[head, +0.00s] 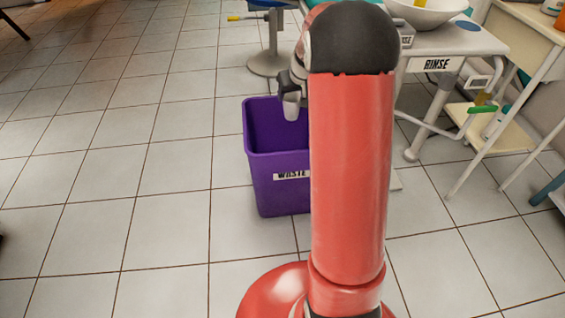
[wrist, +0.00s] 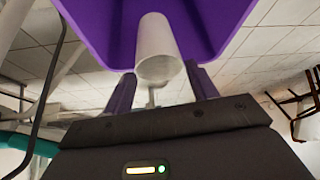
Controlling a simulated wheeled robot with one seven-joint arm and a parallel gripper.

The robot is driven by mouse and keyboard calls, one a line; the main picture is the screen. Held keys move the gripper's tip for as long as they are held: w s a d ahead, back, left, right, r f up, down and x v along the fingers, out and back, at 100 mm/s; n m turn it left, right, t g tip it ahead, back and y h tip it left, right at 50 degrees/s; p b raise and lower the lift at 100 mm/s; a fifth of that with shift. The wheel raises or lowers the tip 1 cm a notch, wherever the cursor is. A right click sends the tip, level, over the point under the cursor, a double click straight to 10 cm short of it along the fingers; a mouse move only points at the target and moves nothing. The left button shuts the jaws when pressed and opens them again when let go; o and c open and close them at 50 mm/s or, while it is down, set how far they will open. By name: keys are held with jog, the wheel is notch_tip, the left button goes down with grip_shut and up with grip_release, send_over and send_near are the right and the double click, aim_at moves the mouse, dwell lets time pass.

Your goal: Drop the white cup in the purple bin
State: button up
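The white cup (wrist: 156,42) is between the two fingertips of my gripper (wrist: 161,72) in the wrist view. The fingertips meet its sides near its closest end, and the rest of it points away from the gripper. In the head view the pale cup (head: 291,106) hangs below my gripper (head: 290,88), in front of the opening of the purple bin. The purple bin (head: 279,193), labelled WASTE, stands on the floor, its right part hidden by my red arm.
A white table (head: 455,42) with a RINSE label and a bowl (head: 425,12) stands behind right of the bin. A stool base (head: 270,64) is behind the bin. A cream side table (head: 535,25) is at far right.

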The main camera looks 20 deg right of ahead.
jog(key=o, duration=0.4)
jog(key=shift+r, duration=0.1)
jog(key=v, duration=0.7)
jog(key=shift+s+r+p, duration=0.2)
jog(key=shift+r+p, duration=0.05)
jog(key=shift+p, duration=0.05)
